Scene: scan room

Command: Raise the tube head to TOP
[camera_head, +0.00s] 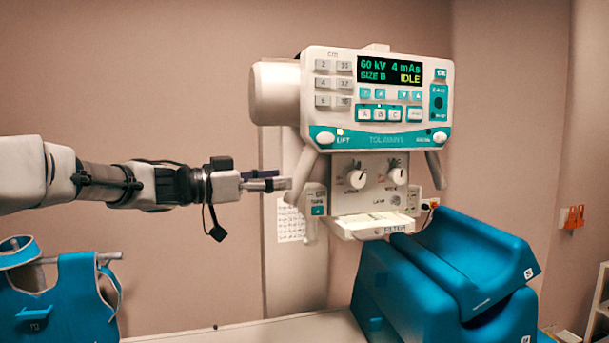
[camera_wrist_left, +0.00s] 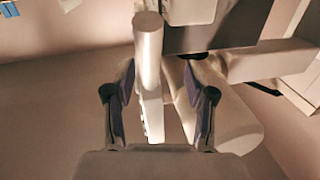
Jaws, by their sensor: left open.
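The tube head (camera_head: 376,140) is a white unit with a teal-trimmed front panel on a pale upright column (camera_head: 294,270). Its display (camera_head: 390,72) reads 60 kV, 4 mAs, SIZE B, IDLE. A pale slanted handle (camera_head: 300,174) hangs below its lower left corner, under the word LIFT. My left gripper (camera_head: 268,183) comes in from the left with its fingertips at this handle. In the left wrist view the gripper (camera_wrist_left: 158,68) is open, and a pale round-ended bar (camera_wrist_left: 148,55) shows between its fingers. I cannot tell whether they touch it. No TOP mark is readable.
A blue padded cradle (camera_head: 440,265) stands below and right of the head. A blue apron (camera_head: 75,300) hangs at the lower left. A collimator box with knobs (camera_head: 375,180) sits under the panel. The wall space above my left arm is clear.

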